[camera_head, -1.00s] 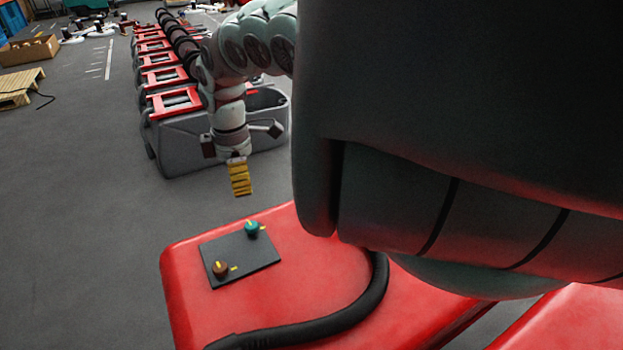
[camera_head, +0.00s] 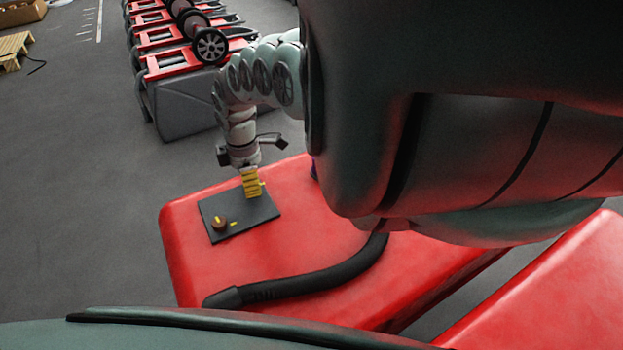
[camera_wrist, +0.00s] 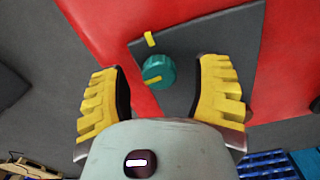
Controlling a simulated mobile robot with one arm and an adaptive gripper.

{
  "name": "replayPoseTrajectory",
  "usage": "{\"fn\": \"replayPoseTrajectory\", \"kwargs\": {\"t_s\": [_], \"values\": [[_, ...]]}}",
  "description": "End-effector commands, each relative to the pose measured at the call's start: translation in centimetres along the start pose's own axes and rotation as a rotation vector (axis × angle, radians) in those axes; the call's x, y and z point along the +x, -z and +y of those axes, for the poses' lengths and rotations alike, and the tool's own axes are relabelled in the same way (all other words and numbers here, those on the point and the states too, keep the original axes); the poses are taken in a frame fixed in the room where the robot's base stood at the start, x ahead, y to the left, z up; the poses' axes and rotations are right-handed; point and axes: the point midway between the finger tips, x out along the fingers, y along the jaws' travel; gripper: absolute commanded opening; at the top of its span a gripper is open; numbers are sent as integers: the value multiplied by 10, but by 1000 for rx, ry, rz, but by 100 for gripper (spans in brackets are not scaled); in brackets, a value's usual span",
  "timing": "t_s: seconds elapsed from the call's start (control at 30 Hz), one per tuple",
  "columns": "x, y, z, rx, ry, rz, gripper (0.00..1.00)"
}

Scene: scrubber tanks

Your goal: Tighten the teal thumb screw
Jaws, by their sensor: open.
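The teal thumb screw (camera_wrist: 159,71) shows in the wrist view as a ribbed round knob with a yellow mark on top. It stands on a dark grey plate (camera_wrist: 215,45). My gripper (camera_wrist: 163,95) is open, with one yellow ribbed finger on each side of the screw and gaps between. Its height over the screw is hard to tell. In the head view my gripper (camera_head: 252,184) is over the far right part of the plate (camera_head: 236,227) and hides the teal screw. A brown knob (camera_head: 219,222) with a yellow mark sits at the plate's near left.
The plate lies on a red tank lid (camera_head: 190,270). A black hose (camera_head: 310,284) curves across the lid in front of the plate. A row of grey tanks (camera_head: 185,105) with red frames stands behind. Grey floor (camera_head: 80,180) is clear at the left.

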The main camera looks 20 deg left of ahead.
Motion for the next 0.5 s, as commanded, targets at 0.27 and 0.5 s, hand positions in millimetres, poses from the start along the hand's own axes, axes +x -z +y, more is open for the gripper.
{"fn": "replayPoseTrajectory", "kwargs": {"t_s": [0.27,0.5], "values": [[5,0,0,-3,-2,-3,63],[4,0,0,-3,-2,-2,57]]}}
